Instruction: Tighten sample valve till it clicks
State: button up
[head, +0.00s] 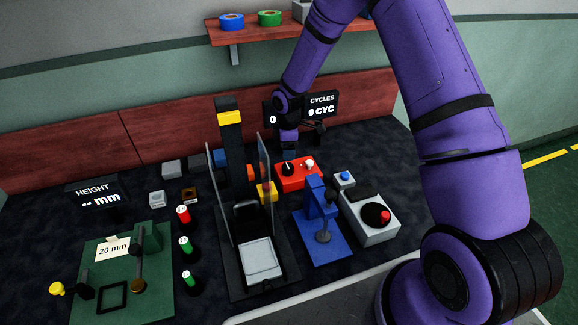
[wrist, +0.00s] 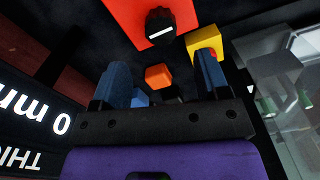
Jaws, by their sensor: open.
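No part in view is labelled as the sample valve, and I cannot tell which one it is. A red box (head: 297,177) carries a black knob (head: 288,169) with a white pointer line; the knob also shows at the top of the wrist view (wrist: 160,27). A blue fixture with an upright post and a grey part (head: 323,237) stands in front of the red box. My gripper (head: 289,152) is above the bench, just behind the red box. In the wrist view its blue fingers (wrist: 162,82) are apart, with nothing held between them.
An orange block (wrist: 158,76) and a yellow block (wrist: 204,42) lie near the gripper. A tall black press with clear panels (head: 267,195) stands left of the red box. A grey box with a red button (head: 370,217) is at right. Display screens (head: 321,105) stand behind.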

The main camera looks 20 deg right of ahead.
aim_at(288, 166)
notch_tip(288, 166, down, 9)
jog(key=shift+r, duration=0.2)
dwell(0.3)
jog(key=c, duration=0.9)
